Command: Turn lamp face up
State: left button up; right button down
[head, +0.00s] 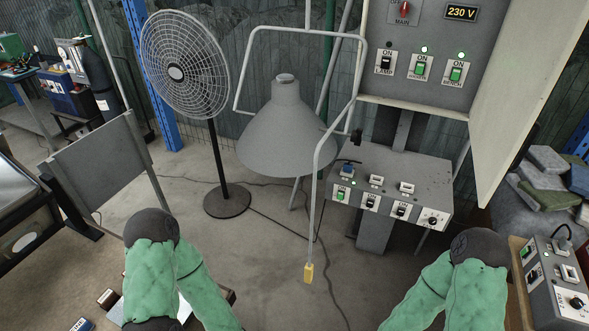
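The lamp (285,130) is a large grey cone-shaped shade hanging in a bent tube frame (268,29) in the middle of the head view. Its narrow neck points up and its wide opening faces down toward the floor. A long thin rod (315,200) runs down from the right side of the frame to a yellow tip (308,273) above the floor. My green-sleeved arms show at the bottom left and bottom right, well apart from the lamp. Both grippers are out of the picture.
A standing fan (184,66) is left of the lamp. A switch panel (418,80) and a grey control box (385,178) are at right, with another control box (560,275) at far right. A grey board (97,165) stands at left. Cables cross the open floor.

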aim_at(281, 141)
jog(key=i+l+u, duration=0.6)
jog(key=i+l, duration=0.25)
